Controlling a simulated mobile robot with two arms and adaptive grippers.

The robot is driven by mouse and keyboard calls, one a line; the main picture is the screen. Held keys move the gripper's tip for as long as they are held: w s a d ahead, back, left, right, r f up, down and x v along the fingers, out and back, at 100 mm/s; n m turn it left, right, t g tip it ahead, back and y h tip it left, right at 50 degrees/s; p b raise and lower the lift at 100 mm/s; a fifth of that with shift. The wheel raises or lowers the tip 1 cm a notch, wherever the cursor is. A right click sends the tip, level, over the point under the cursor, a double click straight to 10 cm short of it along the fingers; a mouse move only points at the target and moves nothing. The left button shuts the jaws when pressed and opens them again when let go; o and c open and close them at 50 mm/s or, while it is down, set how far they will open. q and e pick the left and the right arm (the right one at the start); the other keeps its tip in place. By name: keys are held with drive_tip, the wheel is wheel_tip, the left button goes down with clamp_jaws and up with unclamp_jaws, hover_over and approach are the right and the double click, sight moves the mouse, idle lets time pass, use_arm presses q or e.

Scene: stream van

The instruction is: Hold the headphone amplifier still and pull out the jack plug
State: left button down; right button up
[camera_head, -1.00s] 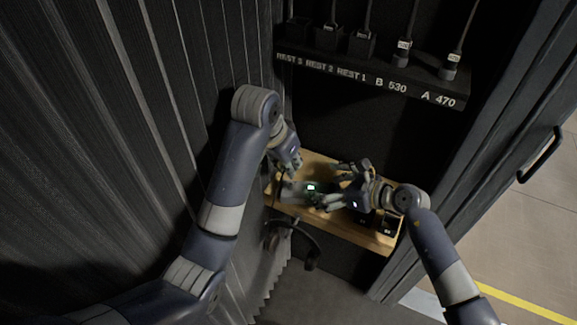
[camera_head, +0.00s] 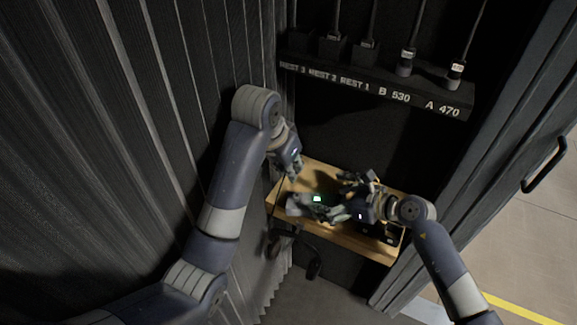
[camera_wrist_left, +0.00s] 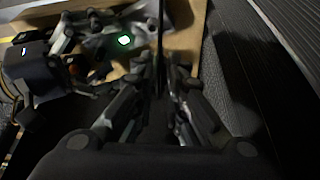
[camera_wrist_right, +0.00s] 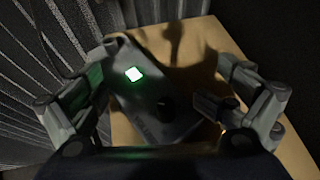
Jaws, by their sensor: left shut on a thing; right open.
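The headphone amplifier (camera_wrist_right: 150,85) is a grey box with a lit green display, a dark knob and lettering. It lies on the wooden shelf (camera_head: 345,238); its light shows in the head view (camera_head: 317,198). My right gripper (camera_wrist_right: 165,80) is open, its fingers on either side of the amplifier; contact is unclear. My left gripper (camera_head: 294,178) is above the shelf's left end, shut on a thin dark cable (camera_wrist_left: 160,45) that runs between its fingers in the left wrist view. I cannot make out the jack plug or whether it sits in the amplifier.
Headphones (camera_head: 313,268) hang below the shelf's front left. A labelled rack (camera_head: 360,82) with several cabled plugs is above the shelf. The ribbed wall (camera_head: 130,130) is close at left, and a door with a handle (camera_head: 545,160) is at right. Small dark items sit at the shelf's right.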

drive_tip(key=v, duration=1)
drive_tip(key=shift+s+d+r, duration=0.15)
drive_tip(key=shift+d+r, duration=0.15)
drive_tip(key=shift+r, duration=0.1)
